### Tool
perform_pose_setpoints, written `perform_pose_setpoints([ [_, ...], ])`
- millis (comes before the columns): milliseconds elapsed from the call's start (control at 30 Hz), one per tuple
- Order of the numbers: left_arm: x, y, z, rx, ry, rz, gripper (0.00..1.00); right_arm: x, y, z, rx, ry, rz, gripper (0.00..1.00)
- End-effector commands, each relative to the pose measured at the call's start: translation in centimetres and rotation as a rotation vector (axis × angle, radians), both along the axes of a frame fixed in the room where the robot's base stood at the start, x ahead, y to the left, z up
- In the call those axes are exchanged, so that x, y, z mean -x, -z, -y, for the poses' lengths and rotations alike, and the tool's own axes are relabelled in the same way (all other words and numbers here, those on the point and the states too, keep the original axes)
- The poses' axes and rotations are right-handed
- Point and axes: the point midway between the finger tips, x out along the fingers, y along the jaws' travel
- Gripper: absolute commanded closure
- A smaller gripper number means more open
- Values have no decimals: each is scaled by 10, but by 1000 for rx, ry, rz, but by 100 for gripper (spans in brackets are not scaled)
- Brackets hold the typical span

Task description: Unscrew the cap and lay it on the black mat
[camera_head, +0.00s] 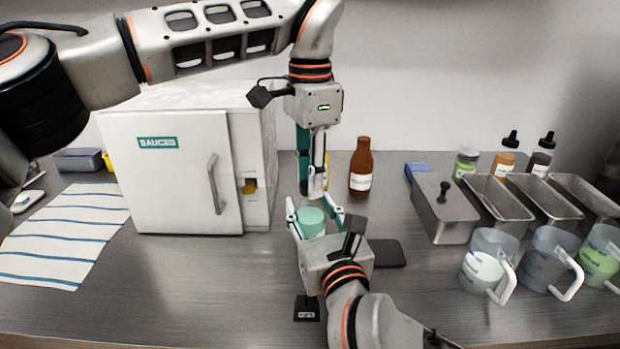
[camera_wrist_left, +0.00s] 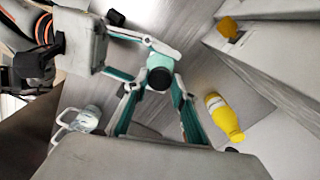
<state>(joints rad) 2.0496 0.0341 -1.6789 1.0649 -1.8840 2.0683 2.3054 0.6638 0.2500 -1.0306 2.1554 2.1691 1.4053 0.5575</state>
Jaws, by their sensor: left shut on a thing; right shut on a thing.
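A mint-green container (camera_head: 312,222) stands between the fingers of my right gripper (camera_head: 318,222), which is shut on it from the front. It also shows in the left wrist view (camera_wrist_left: 159,62). My left gripper (camera_head: 317,195) points down from above it. In the left wrist view its fingertips (camera_wrist_left: 157,88) flank the round black cap (camera_wrist_left: 159,79) at the container's top and are shut on it. The cap is hard to make out in the head view, and I cannot tell how far it is unscrewed. The black mat (camera_head: 386,253) lies flat and bare to the right.
A brown bottle (camera_head: 361,168) stands behind, and a yellow bottle (camera_wrist_left: 224,117) is beyond my left fingers. Metal bins (camera_head: 443,212) and jugs (camera_head: 487,268) fill the right. A small black block (camera_head: 307,308) is near the front.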

Motion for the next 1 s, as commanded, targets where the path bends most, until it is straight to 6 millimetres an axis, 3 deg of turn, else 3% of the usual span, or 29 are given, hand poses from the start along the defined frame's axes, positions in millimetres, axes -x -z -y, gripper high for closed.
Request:
perform_pose_setpoints([
  [867, 0, -17, 0, 0, 0, -1, 100, 0, 1, 0, 1, 1, -2, 100],
  [1000, 0, -27, 0, 1, 0, 1, 100, 0, 1, 0, 1, 1, -2, 100],
])
